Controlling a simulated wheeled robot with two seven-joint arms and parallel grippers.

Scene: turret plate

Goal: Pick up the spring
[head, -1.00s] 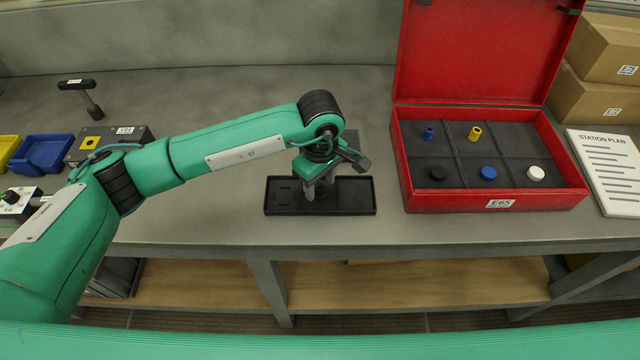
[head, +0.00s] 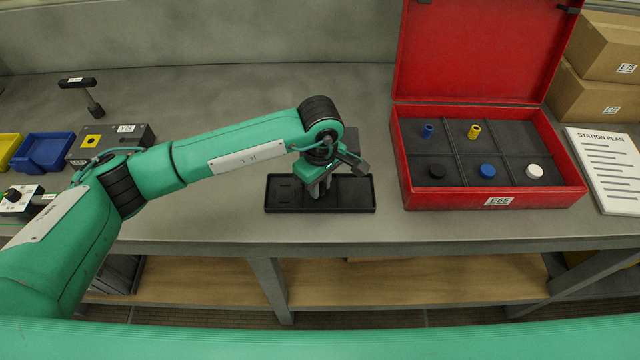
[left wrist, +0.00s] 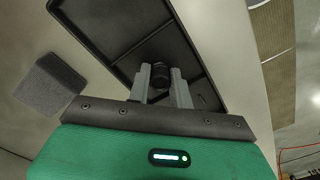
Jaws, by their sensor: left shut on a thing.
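The spring (left wrist: 161,75) looks like a small dark ribbed cylinder between my left fingertips in the left wrist view. It sits at the black tray (head: 357,196), and I cannot tell whether it still touches the tray floor. My left gripper (head: 318,190) points down into the middle of the tray and is shut on the spring; its grey fingers also show in the left wrist view (left wrist: 161,83). In the head view the fingers hide the spring. My right gripper is out of view.
An open red case (head: 484,202) with blue, yellow, black and white parts stands to the right. A station plan sheet (head: 606,165) and cardboard boxes (head: 600,100) lie beyond it. Blue (head: 42,152) and yellow bins and a black-handled tool (head: 88,95) are left.

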